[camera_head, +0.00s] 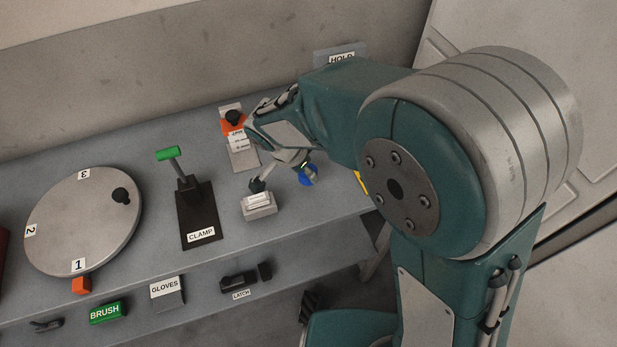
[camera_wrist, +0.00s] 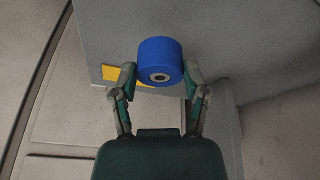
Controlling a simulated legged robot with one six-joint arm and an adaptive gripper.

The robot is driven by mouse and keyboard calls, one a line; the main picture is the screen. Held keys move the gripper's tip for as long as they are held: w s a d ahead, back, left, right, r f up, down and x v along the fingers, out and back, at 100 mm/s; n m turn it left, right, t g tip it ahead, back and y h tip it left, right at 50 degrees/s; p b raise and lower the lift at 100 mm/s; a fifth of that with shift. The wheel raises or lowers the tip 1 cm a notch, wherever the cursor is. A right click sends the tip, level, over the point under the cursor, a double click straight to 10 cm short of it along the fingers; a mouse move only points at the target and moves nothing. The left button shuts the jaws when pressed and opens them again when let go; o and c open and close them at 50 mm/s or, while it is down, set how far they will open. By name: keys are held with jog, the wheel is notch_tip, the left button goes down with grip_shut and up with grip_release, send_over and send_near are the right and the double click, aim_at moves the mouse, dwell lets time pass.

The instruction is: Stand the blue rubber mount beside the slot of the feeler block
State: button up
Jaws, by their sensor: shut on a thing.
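The blue rubber mount (camera_head: 308,177) shows in the head view below my forearm, above the right part of the bench. In the wrist view the mount (camera_wrist: 160,55) is a short blue cylinder with a metal-rimmed hole in the end facing the camera. My gripper (camera_wrist: 160,78) is shut on it, one finger on each side. In the head view my gripper (camera_head: 282,172) is partly hidden by the arm. A small light grey block (camera_head: 260,208) with a pale label stands just left of the mount; it may be the feeler block. Its slot cannot be made out.
The black clamp (camera_head: 198,218) with its green handle stands left of the grey block. A numbered round turntable (camera_head: 85,222) is farther left. An orange-and-grey device (camera_head: 236,128) and the HOLD sign (camera_head: 340,57) are behind. A yellow patch (camera_wrist: 115,75) lies near the bench edge.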

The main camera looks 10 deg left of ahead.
aim_at(305, 175)
jog(key=x, duration=0.4)
jog(key=shift+s+a+f, duration=0.2)
jog(key=shift+a+f, duration=0.05)
jog(key=shift+f, duration=0.05)
jog(key=o, duration=1.3)
jog(key=shift+r, duration=0.1)
jog(key=v, duration=1.2)
jog(key=s+d+r+n+y, duration=0.1)
jog(key=d+r, duration=0.3)
jog(key=d, duration=0.4)
jog(key=s+d+r+n+y, duration=0.15)
jog(key=d+r, duration=0.25)
jog(key=d, duration=0.4)
jog(key=s+d+r+n+t, duration=0.2)
jog(key=s+d+n, duration=0.2)
jog(key=s+d, duration=0.4)
jog(key=d, duration=0.3)
jog(key=shift+d+r+t, duration=0.15)
jog(key=shift+r+t, duration=0.05)
jog(key=shift+t, duration=0.2)
jog(key=shift+s+n, duration=0.1)
jog(key=shift+n, duration=0.15)
